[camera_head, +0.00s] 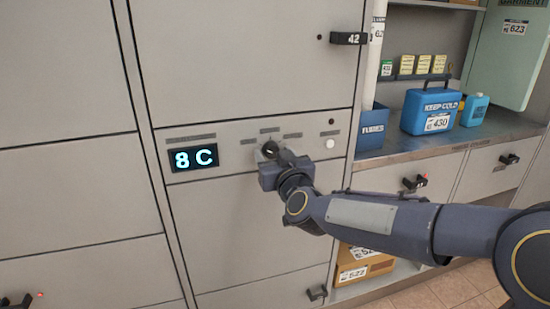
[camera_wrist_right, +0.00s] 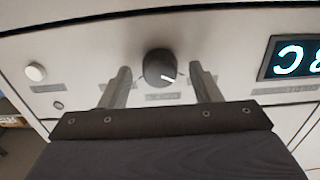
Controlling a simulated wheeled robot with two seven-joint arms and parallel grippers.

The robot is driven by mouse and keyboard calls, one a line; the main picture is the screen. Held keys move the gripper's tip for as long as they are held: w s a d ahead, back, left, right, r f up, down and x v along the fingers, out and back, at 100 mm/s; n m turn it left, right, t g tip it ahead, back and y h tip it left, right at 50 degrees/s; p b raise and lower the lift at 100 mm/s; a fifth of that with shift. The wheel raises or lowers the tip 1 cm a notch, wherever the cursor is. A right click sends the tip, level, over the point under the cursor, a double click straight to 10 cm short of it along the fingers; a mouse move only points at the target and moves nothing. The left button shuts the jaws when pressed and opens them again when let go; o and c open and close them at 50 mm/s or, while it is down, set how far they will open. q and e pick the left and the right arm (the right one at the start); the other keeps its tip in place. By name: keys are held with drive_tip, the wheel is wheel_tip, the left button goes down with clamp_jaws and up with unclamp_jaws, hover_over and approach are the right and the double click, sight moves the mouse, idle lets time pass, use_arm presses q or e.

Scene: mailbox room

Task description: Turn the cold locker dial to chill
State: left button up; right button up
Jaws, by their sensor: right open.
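The cold locker dial (camera_wrist_right: 160,68) is a round black knob with a white pointer line, on a grey panel strip. In the right wrist view it sits between the two fingers of my right gripper (camera_wrist_right: 161,85), with a gap on each side. The gripper is open around it. In the head view my right gripper (camera_head: 270,160) is at the panel and mostly covers the dial. The display (camera_head: 195,158) left of the dial reads 8 C. Small label plates sit around the dial; their words are too small to read. My left gripper is not in view.
A round white button (camera_head: 330,143) is right of the dial. Locker doors lie above and below the panel. A counter (camera_head: 440,140) at the right holds a blue "KEEP COLD" box (camera_head: 430,112) and a blue tube bin (camera_head: 372,128). Brown boxes (camera_head: 362,262) sit low beneath.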

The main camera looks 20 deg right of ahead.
drive_tip(key=c, duration=1)
